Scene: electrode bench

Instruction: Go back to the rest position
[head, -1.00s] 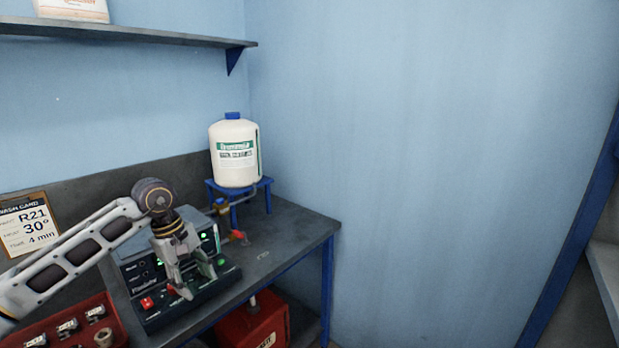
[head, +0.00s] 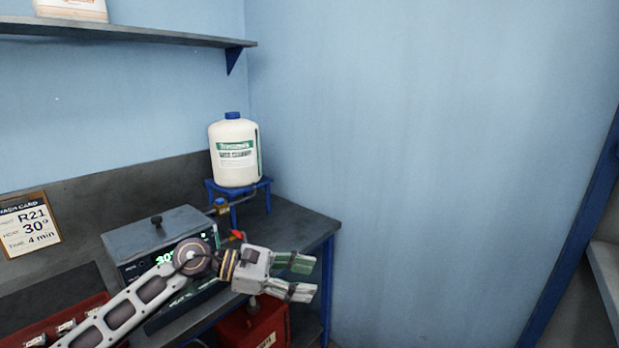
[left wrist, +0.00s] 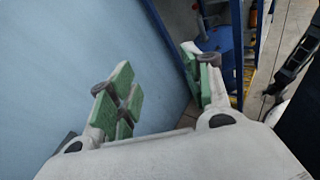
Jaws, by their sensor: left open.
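My left gripper (head: 303,278) is open and empty in the head view. It points right, in front of the bench's right front corner, with its arm crossing in front of the grey bath unit. In the left wrist view its green-padded fingers (left wrist: 162,92) stand wide apart with nothing between them. The bath unit (head: 165,226) stands on the bench with a lid knob on top and a lit green display, partly hidden by my arm. My right gripper is in neither view.
A white jug (head: 234,155) with a blue cap stands on a blue stand (head: 240,200). A red container (head: 262,325) is below the bench (head: 305,222). A red tray (head: 88,306) is at lower left. A card (head: 29,226) leans at left. The blue wall on the right is bare.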

